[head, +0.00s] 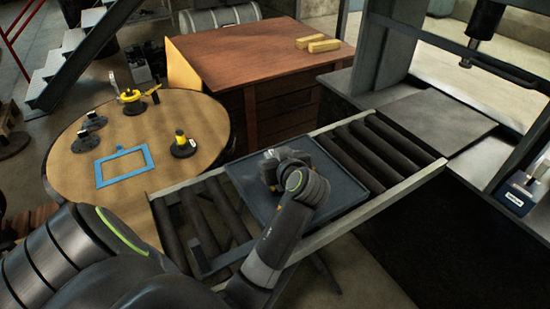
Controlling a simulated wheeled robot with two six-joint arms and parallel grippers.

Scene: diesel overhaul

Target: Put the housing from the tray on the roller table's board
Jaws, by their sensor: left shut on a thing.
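The board (340,180) is a dark blue-grey flat panel with a raised rim, lying across the rollers of the roller table (410,180). My left gripper (271,172) is over the left half of the board, pointing away from me, and is shut on a small grey part, apparently the housing (269,154). My wrist hides most of that part, so I cannot tell whether it touches the board. A thin blue rectangular frame (124,166) lies on the round table; I cannot tell whether it is the tray. My right gripper is not in view.
The round wooden table (165,115) holds a yellow-and-black tool (132,95), a yellow-topped black piece (183,145) and small dark parts (93,121). A wooden desk (250,55) with two yellow blocks (318,44) stands behind. A press frame (385,50) rises at right. The board's right half is clear.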

